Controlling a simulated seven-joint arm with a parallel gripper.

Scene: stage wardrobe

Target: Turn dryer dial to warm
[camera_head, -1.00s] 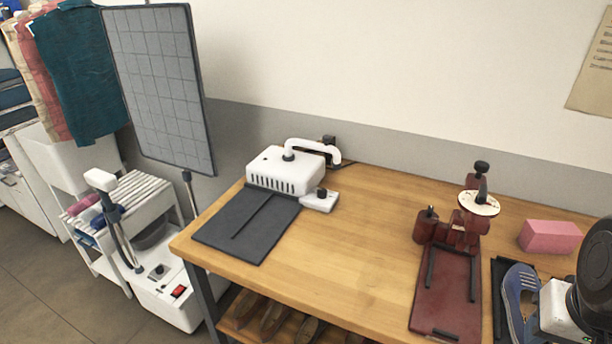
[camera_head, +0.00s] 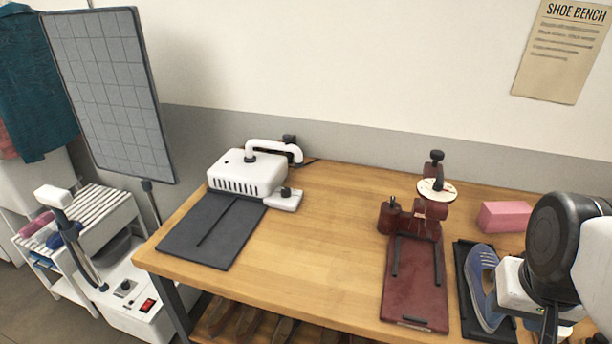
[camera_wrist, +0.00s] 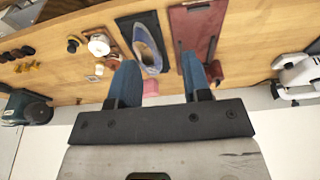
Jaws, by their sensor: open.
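The white vented dryer (camera_head: 245,174) stands at the back left of the wooden bench, with a curved white pipe on top and a dark mat in front. Its small side box carries a black dial (camera_head: 286,192); the setting is too small to read. The dryer also shows at the right edge of the wrist view (camera_wrist: 298,78). My gripper (camera_wrist: 158,78) is open and empty, its two blue-dark fingers apart. In the head view my arm is at the far right, well away from the dial, and the fingertips are not clear.
A dark red clamp stand (camera_head: 415,275) is mid-bench, between dryer and arm. Bare bench (camera_head: 310,260) lies between dryer and stand. A white steamer (camera_head: 125,290) stands left.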

